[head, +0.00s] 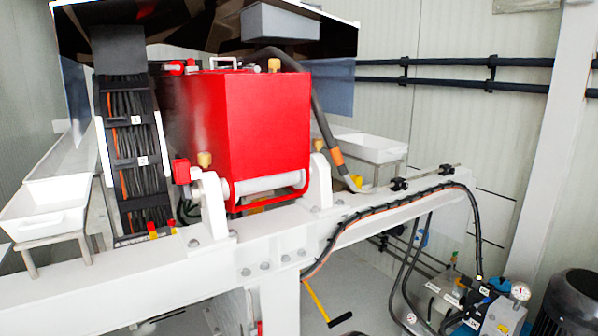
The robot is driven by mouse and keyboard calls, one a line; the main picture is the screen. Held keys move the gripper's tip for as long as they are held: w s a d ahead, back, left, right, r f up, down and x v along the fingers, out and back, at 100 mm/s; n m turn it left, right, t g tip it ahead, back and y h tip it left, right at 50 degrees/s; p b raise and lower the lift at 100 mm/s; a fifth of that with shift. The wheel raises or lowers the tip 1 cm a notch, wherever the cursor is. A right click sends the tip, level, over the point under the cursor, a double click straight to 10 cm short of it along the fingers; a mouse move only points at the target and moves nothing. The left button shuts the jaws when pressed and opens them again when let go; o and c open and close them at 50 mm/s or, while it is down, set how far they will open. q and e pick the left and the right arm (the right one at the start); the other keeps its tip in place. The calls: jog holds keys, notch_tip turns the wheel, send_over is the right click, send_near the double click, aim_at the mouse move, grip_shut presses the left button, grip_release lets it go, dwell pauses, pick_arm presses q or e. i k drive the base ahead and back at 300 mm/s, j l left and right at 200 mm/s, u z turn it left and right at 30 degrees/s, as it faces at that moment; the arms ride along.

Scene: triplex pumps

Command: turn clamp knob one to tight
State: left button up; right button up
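Several small brass-coloured knobs show around the big red box-shaped unit (262,125) in the head view. One brass knob (204,159) stands on the white bracket at the unit's front left. Another brass knob (318,145) is on the right bracket, and a third brass knob (274,65) is on top of the unit. I cannot tell which of them is clamp knob one, nor whether any is tight. Neither of my grippers is in view.
A white beam (140,272) crosses in front of the unit. White trays stand at left (45,208) and behind right (368,147). A cable chain (138,150) hangs left of the unit. A thick grey hose (318,105) runs down its right side. Hydraulic equipment (470,300) stands lower right.

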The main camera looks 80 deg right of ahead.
aim_at(405, 186)
jog(key=z, duration=3.35)
